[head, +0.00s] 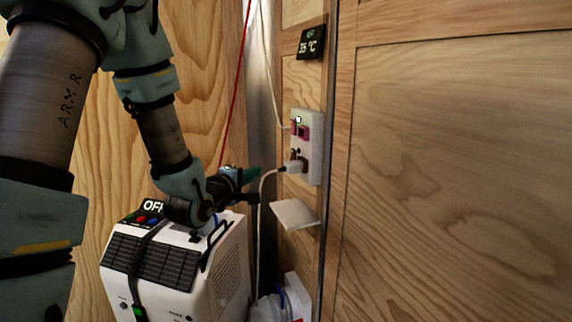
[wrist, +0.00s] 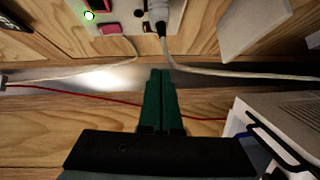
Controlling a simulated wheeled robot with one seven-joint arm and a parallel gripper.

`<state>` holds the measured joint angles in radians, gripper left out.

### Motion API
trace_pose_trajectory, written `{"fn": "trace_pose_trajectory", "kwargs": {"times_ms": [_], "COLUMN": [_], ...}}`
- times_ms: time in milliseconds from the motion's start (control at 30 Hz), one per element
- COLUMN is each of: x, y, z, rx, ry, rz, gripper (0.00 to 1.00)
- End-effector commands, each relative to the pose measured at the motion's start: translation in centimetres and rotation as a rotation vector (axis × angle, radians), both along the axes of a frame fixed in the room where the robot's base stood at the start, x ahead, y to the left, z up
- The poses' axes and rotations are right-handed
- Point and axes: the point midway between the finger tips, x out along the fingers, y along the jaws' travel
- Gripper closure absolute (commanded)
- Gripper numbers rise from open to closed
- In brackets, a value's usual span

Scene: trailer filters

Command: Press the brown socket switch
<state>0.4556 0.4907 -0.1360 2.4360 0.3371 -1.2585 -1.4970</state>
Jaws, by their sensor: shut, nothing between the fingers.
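The white socket panel (head: 315,150) is upright on the wooden wall. A small brown piece (head: 303,163), which looks like the brown switch, sits low on it beside a white plug (head: 293,168). A pinkish-red switch (head: 304,132) sits higher, near a green light. In the wrist view the panel's lower part shows at the top, with the red switch (wrist: 110,29) and the plug (wrist: 161,27); the brown switch is hard to make out there. My gripper (head: 254,174) has green fingers, shut and empty (wrist: 160,74), apart from the panel and left of it.
A white portable unit (head: 228,268) with an OFF display stands below my arm. A small white shelf (head: 295,214) juts out under the panel. A white cable (head: 262,215) hangs from the plug. A red cord (head: 235,95) hangs behind. A temperature display (head: 311,42) is above.

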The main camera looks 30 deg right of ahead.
Motion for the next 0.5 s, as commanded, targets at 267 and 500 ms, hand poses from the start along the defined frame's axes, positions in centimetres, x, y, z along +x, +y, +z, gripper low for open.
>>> {"fn": "trace_pose_trajectory", "kwargs": {"times_ms": [267, 500], "x": [1.4, 4.4], "y": [-1.9, -5.8], "z": [-0.1, -0.4], "rx": [0.001, 0.002], "ry": [0.0, -0.001], "rz": [-0.002, -0.003], "gripper": [1.0, 1.0]}}
